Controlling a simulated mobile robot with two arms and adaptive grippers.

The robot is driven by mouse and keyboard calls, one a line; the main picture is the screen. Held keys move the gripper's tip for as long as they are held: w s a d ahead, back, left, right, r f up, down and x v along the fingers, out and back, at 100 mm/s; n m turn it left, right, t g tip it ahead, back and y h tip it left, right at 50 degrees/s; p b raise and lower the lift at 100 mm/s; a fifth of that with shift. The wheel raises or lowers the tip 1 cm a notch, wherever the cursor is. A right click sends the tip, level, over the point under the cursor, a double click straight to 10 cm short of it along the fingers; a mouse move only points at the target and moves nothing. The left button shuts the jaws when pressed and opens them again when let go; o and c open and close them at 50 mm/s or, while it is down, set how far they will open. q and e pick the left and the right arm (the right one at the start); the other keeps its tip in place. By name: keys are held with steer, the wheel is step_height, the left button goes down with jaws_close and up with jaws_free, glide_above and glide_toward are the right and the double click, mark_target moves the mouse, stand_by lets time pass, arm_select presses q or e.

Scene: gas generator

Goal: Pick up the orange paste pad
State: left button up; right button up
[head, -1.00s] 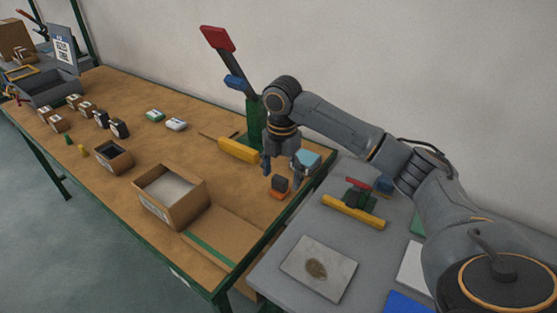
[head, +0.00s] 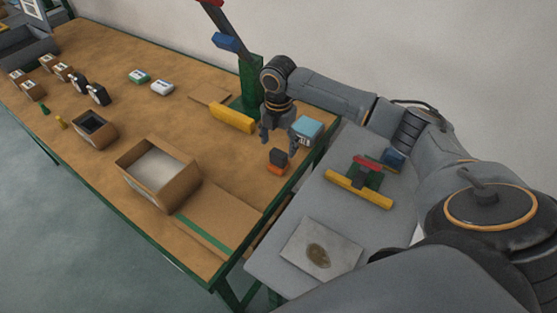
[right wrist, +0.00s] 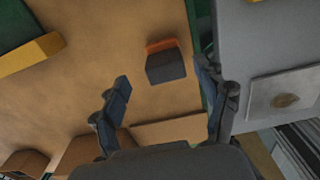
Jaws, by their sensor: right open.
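The orange paste pad (head: 276,168) is a small block with an orange base and a dark grey block on it. It sits near the right edge of the brown table. My right gripper (head: 279,142) is open and empty, pointing down, just behind and above the pad in the head view. In the right wrist view the pad (right wrist: 161,46) lies ahead of the open fingers (right wrist: 164,78), apart from them. My left gripper is not in view.
A blue-white box (head: 307,131) stands close behind the right gripper. A yellow bar (head: 232,118) and green post (head: 252,80) are to the left. An open carton (head: 133,188) is front left. A grey table (head: 290,268) adjoins on the right.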

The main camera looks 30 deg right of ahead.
mark_target(279, 152)
steer(key=shift+s+f+p, duration=0.15)
steer(key=shift+f+p, duration=0.1)
steer(key=shift+f, duration=0.25)
steer(key=shift+s+f+p, duration=0.15)
steer(key=shift+f+p, duration=0.05)
steer(key=shift+f, duration=0.3)
step_height(279, 152, down, 2)
steer(key=shift+s+f, duration=0.1)
steer(key=shift+f, duration=0.45)
steer(key=shift+c, duration=0.2)
steer(key=c, duration=1.2)
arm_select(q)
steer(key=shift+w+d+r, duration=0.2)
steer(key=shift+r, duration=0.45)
